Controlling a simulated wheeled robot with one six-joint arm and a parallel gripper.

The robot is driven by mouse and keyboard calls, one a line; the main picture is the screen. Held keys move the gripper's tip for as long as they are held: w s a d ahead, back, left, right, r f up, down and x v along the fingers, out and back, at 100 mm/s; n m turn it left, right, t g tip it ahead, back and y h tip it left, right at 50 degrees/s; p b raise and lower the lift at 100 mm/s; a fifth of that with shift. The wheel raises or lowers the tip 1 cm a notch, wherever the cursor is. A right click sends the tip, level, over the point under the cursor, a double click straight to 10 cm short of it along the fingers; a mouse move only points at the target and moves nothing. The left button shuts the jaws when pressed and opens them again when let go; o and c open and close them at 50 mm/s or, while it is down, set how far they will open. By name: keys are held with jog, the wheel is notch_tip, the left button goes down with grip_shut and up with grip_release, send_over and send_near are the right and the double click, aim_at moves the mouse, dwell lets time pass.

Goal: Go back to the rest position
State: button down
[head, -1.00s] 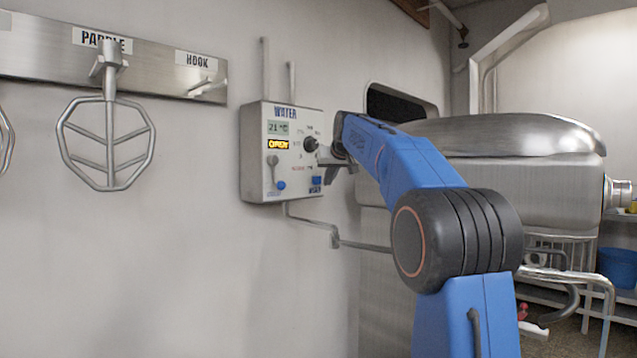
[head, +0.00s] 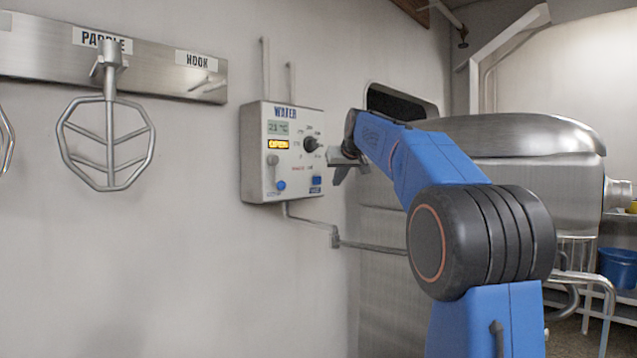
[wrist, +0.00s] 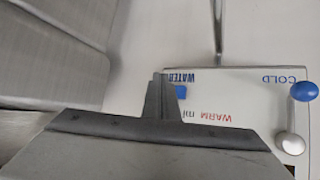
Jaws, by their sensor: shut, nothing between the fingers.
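My gripper (head: 338,170) is at the end of my blue arm, just right of the water control box (head: 255,170) on the wall. No contact with the box shows. In the wrist view my gripper (wrist: 160,95) is shut, its fingers together and empty. The box (wrist: 240,85) shows there upside down behind the fingers. It has a dial (head: 311,144), a lit yellow display (head: 278,144), a 21 °C readout, a grey lever (head: 272,160), a blue knob (head: 281,185) and a blue button (head: 316,181).
A large steel machine (head: 520,135) stands behind and to the right of my arm. A pipe (head: 370,246) runs from below the box along the wall. A paddle (head: 108,145) hangs on a steel rack (head: 150,62) at left. A blue bucket (head: 617,267) stands far right.

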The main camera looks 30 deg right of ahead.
jog(key=s+a+f+g+y, duration=0.1)
jog(key=s+a+f, duration=0.7)
jog(key=s, duration=0.4)
jog(key=s+a+f+n+g, duration=0.15)
jog(key=s+a+f, duration=0.35)
jog(key=s+f, duration=0.6)
jog(key=s+a+f+g+y, duration=0.1)
jog(key=s+a+f+g, duration=0.1)
jog(key=s+a+f, duration=0.8)
jog(key=s+f+g, duration=0.1)
jog(key=s+f, duration=1.3)
jog(key=s, duration=0.3)
jog(key=shift+s+d+f, duration=0.2)
jog(key=shift+d+f, duration=0.05)
jog(key=shift+d, duration=0.15)
jog(key=shift+w+r+n, duration=0.1)
jog(key=shift+n, duration=0.15)
